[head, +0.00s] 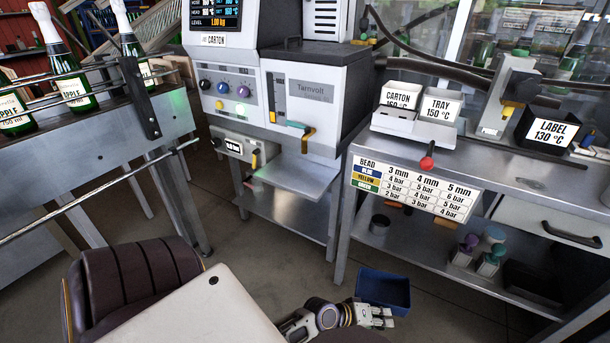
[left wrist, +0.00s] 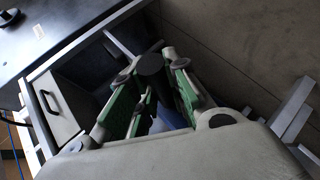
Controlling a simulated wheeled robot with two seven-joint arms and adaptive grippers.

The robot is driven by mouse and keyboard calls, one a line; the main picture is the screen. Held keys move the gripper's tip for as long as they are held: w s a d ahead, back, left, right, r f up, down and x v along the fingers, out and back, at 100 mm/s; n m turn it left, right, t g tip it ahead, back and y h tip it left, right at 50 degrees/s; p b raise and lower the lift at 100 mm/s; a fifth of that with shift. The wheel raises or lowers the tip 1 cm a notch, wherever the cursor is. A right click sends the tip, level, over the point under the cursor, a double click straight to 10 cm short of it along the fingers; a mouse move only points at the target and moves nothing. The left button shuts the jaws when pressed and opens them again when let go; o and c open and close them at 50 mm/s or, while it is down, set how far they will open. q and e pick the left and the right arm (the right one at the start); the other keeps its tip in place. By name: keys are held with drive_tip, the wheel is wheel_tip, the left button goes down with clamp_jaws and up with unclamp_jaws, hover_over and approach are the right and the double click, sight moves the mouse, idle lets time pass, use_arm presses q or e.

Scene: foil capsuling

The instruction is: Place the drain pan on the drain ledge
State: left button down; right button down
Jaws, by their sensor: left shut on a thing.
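The drain pan, a dark blue open tray (head: 383,290), is low down in front of the machine bench, above the floor in the picture. My left gripper (head: 380,316) is at its near edge and is shut on it. In the left wrist view the green-padded fingers (left wrist: 155,90) show, with a bit of the blue pan (left wrist: 172,118) behind and between them; most of the pan is hidden there. The drain ledge appears to be the bare metal shelf (head: 297,182) sticking out below the white machine's nozzle, up and left of the pan. My right gripper is not in view.
The white Tarnvolt machine (head: 318,95) stands behind the ledge. A steel bench (head: 470,165) with trays, a red knob (head: 427,162) and a lower shelf is at the right. A bottle rack (head: 65,140) is at the left. The floor between them is open.

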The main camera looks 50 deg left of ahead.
sight(365, 301)
use_arm(q)
drive_tip(key=a+n+y, duration=0.1)
drive_tip(key=a, duration=0.1)
drive_tip(key=w+a+n+t+y, duration=0.1)
drive_tip(key=a+n+y, duration=0.1)
drive_tip(key=w+a+n+y, duration=0.1)
drive_tip(key=a+n, duration=0.1)
drive_tip(key=shift+a+f+t+y, duration=0.1)
drive_tip(key=shift+a+t+y, duration=0.05)
drive_tip(key=shift+t+y, duration=0.25)
drive_tip(key=w+a+r+n+y, duration=0.1)
drive_tip(key=w+r, duration=0.4)
drive_tip(key=r, duration=0.3)
drive_tip(key=w+a+r+n, duration=0.1)
drive_tip(key=w+r, duration=0.5)
drive_tip(key=r, duration=0.3)
drive_tip(key=shift+a+r+y, duration=0.2)
drive_tip(key=shift+a+y, duration=0.05)
drive_tip(key=shift+y, duration=0.15)
